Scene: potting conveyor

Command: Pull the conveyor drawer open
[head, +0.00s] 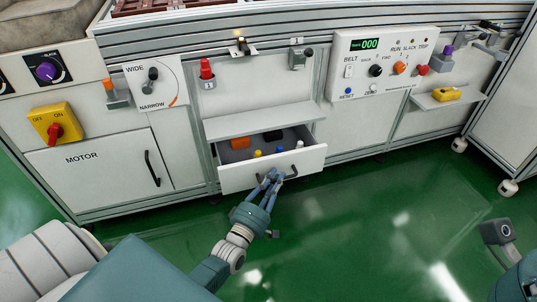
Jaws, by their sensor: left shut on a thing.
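The conveyor drawer (239,178) is a white drawer in the lower middle of the machine front. It stands partly pulled out, and its inside shows from above. Its dark handle (293,172) is on the front face. My left gripper (273,177) is at the drawer front, shut on the handle. The fingers cover part of the handle. Only part of my right arm (507,255) shows at the lower right edge; its fingers cannot be made out.
In the drawer lie an orange item (239,142), a dark item (273,135) and small yellow, blue and white pieces. A white shelf (262,121) juts out just above. The motor door (95,170) is to the left. The green floor (360,215) in front is clear.

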